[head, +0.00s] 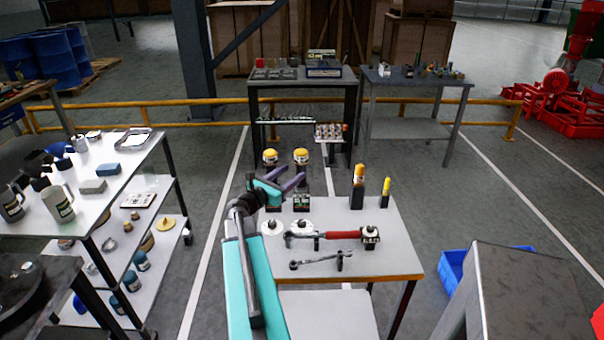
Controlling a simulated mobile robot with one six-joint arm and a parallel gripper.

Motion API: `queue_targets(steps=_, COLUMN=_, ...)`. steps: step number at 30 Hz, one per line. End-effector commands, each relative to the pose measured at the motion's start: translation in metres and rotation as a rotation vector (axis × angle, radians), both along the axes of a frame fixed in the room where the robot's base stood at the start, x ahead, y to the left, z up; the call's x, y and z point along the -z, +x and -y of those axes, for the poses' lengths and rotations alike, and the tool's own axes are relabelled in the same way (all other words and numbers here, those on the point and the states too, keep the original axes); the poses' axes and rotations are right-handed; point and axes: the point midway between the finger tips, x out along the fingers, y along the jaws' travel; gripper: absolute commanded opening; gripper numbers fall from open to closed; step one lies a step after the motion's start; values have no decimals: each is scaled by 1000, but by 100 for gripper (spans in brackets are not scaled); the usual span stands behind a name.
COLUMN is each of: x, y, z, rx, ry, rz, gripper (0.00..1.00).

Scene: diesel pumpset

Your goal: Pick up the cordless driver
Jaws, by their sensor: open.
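A worktable (385,263) stands in front of me with tools on it. Two yellow-topped tools with dark bodies stand upright at its back left: a left one (270,157) and a right one (301,156). They look like cordless drivers, but they are too small to be sure, and which one is meant cannot be told. My gripper (292,174), with purple fingers, is open and empty. In the picture it lies just below and between the yellow tops, over the table's back left. It partly hides the lower part of the left tool. Contact cannot be made out.
An orange-handled tool (358,180) and a yellow-handled one (386,190) stand upright at the back right. A red-handled wrench (340,235) and a grey wrench (320,260) lie on supports nearer me. A loaded shelf cart (85,215) is at left, a blue crate (453,270) at right.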

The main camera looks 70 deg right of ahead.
Motion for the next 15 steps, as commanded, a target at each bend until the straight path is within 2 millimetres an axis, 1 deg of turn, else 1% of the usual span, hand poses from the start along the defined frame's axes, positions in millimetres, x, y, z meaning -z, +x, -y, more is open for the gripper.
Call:
queue_targets(steps=1, x=0, y=-1, z=4, rx=1, ry=0, rz=0, gripper=53)
queue_targets(steps=3, x=0, y=-2, z=6, rx=0, ry=0, rz=0, gripper=53)
queue_targets(steps=15, x=0, y=-3, z=7, rx=1, ry=0, rz=-1, gripper=53)
